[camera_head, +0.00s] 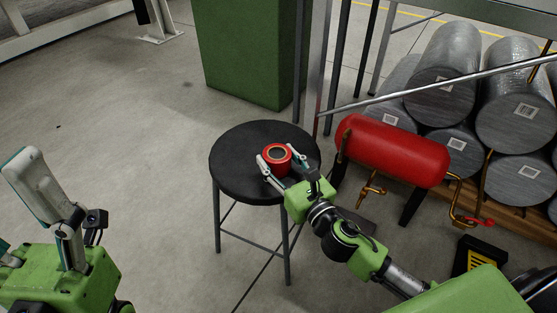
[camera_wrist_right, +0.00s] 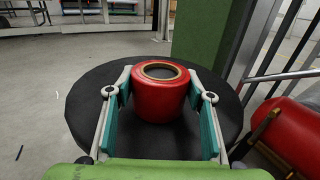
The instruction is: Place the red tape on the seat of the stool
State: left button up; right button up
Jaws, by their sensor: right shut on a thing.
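The red tape (camera_head: 277,158) is a thick red roll with a dark, tan-rimmed centre. It is upright over the right part of the round black seat of the stool (camera_head: 238,170). My right gripper (camera_head: 274,163) is shut on the tape, with one finger on each side. In the right wrist view the tape (camera_wrist_right: 160,98) is between the fingertips, with the black seat (camera_wrist_right: 85,110) around and below it. I cannot tell whether the tape's underside touches the seat. My left gripper (camera_head: 35,215) is at the left edge, empty, its fingers apart and partly cut off.
A red tank (camera_head: 395,150) with brass pipes lies right of the stool. Grey cylinders (camera_head: 445,70) are stacked behind it, near a metal frame (camera_head: 312,90). A green block (camera_head: 250,60) stands behind the stool. The floor (camera_head: 150,130) left of the stool is clear.

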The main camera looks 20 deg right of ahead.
jog(key=shift+f, duration=0.15)
jog(key=o, duration=1.2)
